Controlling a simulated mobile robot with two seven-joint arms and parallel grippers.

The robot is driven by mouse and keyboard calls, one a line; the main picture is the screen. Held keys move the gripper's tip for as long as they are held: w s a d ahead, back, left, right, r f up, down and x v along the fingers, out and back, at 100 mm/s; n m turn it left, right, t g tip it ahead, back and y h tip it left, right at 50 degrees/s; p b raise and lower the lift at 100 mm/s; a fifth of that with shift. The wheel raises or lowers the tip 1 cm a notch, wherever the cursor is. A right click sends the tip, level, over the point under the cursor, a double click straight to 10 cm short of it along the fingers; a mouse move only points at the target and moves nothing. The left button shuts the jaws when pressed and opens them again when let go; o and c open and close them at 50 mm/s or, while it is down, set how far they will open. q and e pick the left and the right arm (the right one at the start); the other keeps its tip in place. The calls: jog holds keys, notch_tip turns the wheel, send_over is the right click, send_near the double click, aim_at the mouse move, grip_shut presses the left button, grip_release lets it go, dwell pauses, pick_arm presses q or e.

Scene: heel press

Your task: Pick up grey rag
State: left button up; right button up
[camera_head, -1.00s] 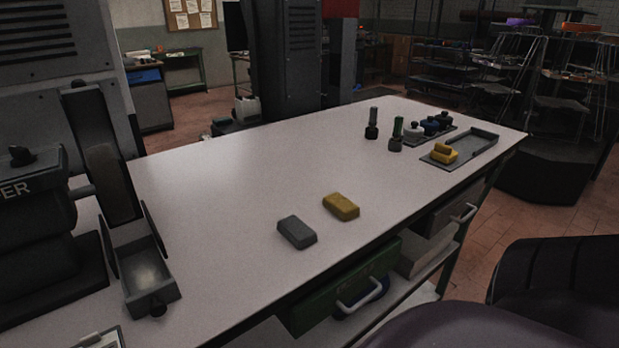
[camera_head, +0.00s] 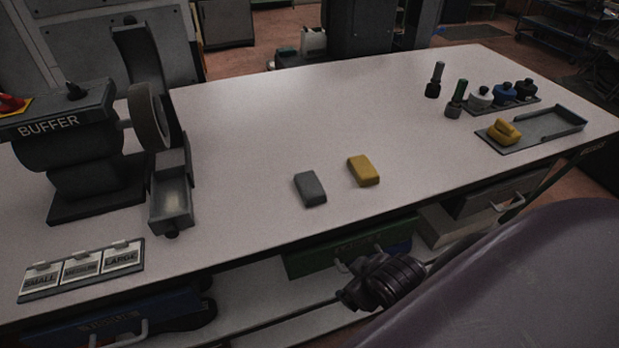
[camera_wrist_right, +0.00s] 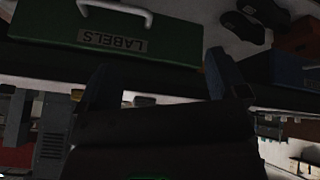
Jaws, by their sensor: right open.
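The grey rag (camera_head: 310,189) is a small folded block lying flat on the pale workbench (camera_head: 250,130), near its front edge. A similar yellow rag (camera_head: 363,170) lies just to its right, apart from it. My right gripper (camera_head: 343,282) is in front of the bench and below its top, by the green drawer, well away from the grey rag. In the right wrist view its two fingers (camera_wrist_right: 158,66) stand apart with nothing between them. The grey rag cannot be made out in that view. My left gripper is not in view.
A buffer machine (camera_head: 75,140) with a small tray (camera_head: 171,205) stands on the left. A label board (camera_head: 82,268) lies in front of it. Bottles (camera_head: 503,94) and a grey tray (camera_head: 550,125) are at the right. A green drawer (camera_wrist_right: 110,40) is under the bench. The bench middle is clear.

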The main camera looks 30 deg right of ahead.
notch_tip(320, 180, up, 2)
jog(key=n, duration=0.2)
jog(key=n+t+h+p, duration=0.15)
jog(key=n+t, duration=0.55)
jog(key=n, duration=2.2)
send_near(312, 187)
jog(key=shift+h, duration=0.25)
jog(key=x, duration=0.2)
jog(key=a+x, duration=0.1)
jog(key=x, duration=0.1)
jog(key=shift+d+f, duration=0.1)
jog(key=shift+f, duration=0.05)
jog(key=shift+d+x, duration=0.2)
jog(key=shift+x, duration=2.7)
jog(key=c, duration=1)
